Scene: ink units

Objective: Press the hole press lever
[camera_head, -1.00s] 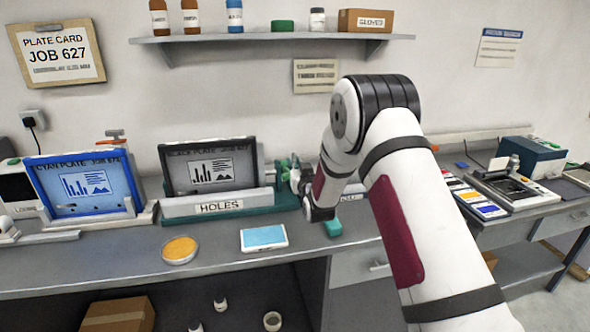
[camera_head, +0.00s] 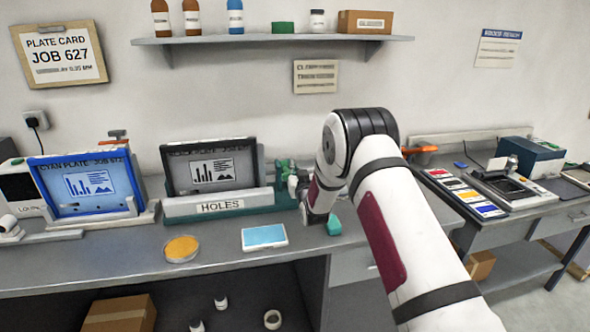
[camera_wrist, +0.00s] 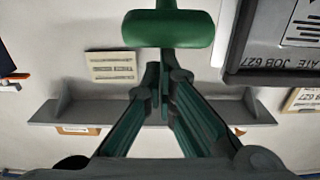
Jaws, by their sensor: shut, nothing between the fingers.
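The hole press (camera_head: 262,200), with a green base and a HOLES label, stands on the bench and holds a dark plate (camera_head: 212,170) upright. Green parts (camera_head: 285,172) at its right end look like the lever side, partly hidden by my arm. In the wrist view, a green rounded bar (camera_wrist: 168,30), apparently the lever handle, lies just beyond my gripper (camera_wrist: 163,75). The fingers are shut and empty, pointing at the bar. I cannot tell whether they touch it. In the head view my wrist is beside the press's right end, and the fingers are not clear.
A blue-framed cyan plate (camera_head: 88,186) stands in a holder on the left. An orange dish (camera_head: 181,249), a light-blue pad (camera_head: 264,237) and a small teal block (camera_head: 334,226) lie on the bench. A shelf (camera_head: 275,40) with bottles is above. A side table (camera_head: 535,203) stands right.

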